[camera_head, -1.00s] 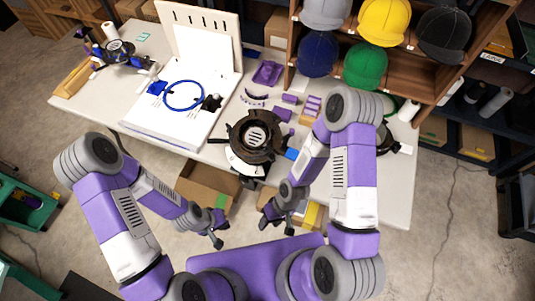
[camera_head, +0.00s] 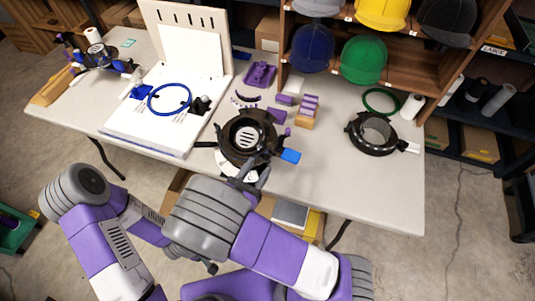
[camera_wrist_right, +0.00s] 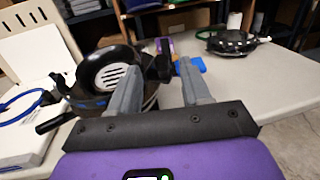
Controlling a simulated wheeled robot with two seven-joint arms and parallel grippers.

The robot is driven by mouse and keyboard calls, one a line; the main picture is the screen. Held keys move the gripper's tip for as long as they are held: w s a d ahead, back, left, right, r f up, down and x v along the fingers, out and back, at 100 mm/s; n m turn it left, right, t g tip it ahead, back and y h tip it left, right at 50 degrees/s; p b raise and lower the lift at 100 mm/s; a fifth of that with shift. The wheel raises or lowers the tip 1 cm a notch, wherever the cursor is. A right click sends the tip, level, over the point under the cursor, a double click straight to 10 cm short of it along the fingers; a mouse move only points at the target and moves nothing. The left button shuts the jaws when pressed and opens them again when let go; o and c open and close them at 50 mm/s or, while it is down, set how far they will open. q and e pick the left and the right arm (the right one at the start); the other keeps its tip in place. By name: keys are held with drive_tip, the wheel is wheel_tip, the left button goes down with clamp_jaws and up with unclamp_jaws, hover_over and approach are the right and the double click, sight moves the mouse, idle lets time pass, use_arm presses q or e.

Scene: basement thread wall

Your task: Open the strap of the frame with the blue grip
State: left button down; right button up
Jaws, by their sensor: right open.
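The black round frame (camera_head: 250,137) sits on a stand at the front edge of the table, its blue grip (camera_head: 290,156) sticking out to the right. The frame (camera_wrist_right: 108,72) and blue grip (camera_wrist_right: 190,64) also show in the right wrist view. A black lever (camera_wrist_right: 55,122) sticks out from its left side. I cannot clearly make out the strap. My right gripper (camera_head: 250,176) is open at the frame's near side. In the wrist view its fingers (camera_wrist_right: 160,92) are apart with nothing visibly held; contact is unclear. My left gripper is mostly hidden behind my right arm.
Another black ring frame (camera_head: 373,134) with a white grip lies at the right, near a green ring (camera_head: 381,101). Small purple parts (camera_head: 260,74) lie behind. Table front right is clear.

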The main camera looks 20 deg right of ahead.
drive_tip(key=b+x, duration=0.1)
drive_tip(key=x, duration=0.6)
drive_tip(key=shift+d+f, duration=0.1)
drive_tip(key=shift+c, duration=0.2)
clamp_jaws()
